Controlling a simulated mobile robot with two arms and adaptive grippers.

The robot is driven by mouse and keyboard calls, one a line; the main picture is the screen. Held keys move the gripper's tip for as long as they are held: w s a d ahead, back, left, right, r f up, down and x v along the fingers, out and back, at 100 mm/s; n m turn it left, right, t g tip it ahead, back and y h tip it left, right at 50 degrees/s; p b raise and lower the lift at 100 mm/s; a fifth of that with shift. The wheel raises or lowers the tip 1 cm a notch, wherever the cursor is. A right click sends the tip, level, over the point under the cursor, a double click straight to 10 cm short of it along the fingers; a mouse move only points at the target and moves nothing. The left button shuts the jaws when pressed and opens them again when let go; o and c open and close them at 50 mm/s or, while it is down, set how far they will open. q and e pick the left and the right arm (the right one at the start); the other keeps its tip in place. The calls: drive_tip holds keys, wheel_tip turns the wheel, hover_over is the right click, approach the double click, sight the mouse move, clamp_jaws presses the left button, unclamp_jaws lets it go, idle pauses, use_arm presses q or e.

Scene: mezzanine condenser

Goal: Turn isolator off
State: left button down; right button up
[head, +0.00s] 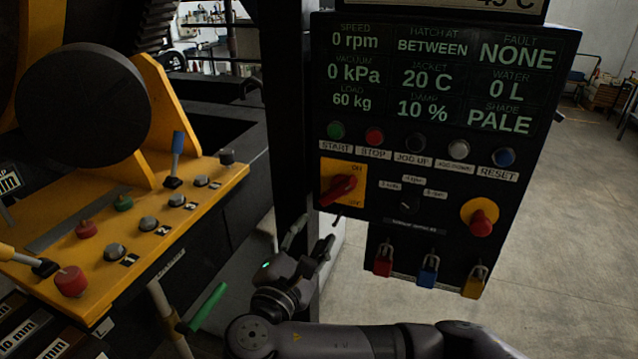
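The isolator is a red rotary handle (340,190) on a yellow plate (358,169) at the left of the black control panel (330,95). Its handle sits diagonally, with its near end toward the lower left. The plate has lettering above and below at its right side; it looks like ON at the top and OFF at the bottom. My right gripper (312,232) is just below the isolator, apart from it. Its dark fingers stand apart, pointing up, with nothing seen between them. My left gripper is not in view.
The panel also has a row of push buttons (375,136), a red emergency knob (483,222) and three hanging padlocks (428,270). A dark post (287,110) stands left of the panel. A yellow console (190,212) with levers and buttons is at left. Open floor lies right.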

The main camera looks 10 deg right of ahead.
approach(340, 194)
drive_tip(key=w, duration=0.1)
drive_tip(key=w+d+p, duration=0.1)
drive_tip(key=w+d, duration=0.1)
drive_tip(key=w+d+r+p, duration=0.1)
drive_tip(key=d, duration=0.1)
drive_tip(key=shift+w+p, duration=0.3)
drive_tip(key=shift+w, duration=0.1)
drive_tip(key=x, duration=0.1)
drive_tip(key=p+x, duration=0.1)
drive_tip(key=x, duration=0.3)
drive_tip(key=shift+w+a+f+p, duration=0.2)
drive_tip(key=shift+w+f+p, duration=0.1)
drive_tip(key=shift+f, duration=0.05)
drive_tip(key=shift+w+d, duration=0.1)
drive_tip(key=shift+w, duration=0.1)
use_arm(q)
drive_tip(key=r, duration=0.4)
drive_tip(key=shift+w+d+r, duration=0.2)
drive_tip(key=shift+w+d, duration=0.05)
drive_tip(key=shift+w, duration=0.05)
use_arm(e)
drive_tip(key=shift+s, duration=0.1)
drive_tip(key=shift+c, duration=0.2)
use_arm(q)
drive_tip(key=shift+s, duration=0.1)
use_arm(e)
drive_tip(key=shift+f, duration=0.1)
clamp_jaws()
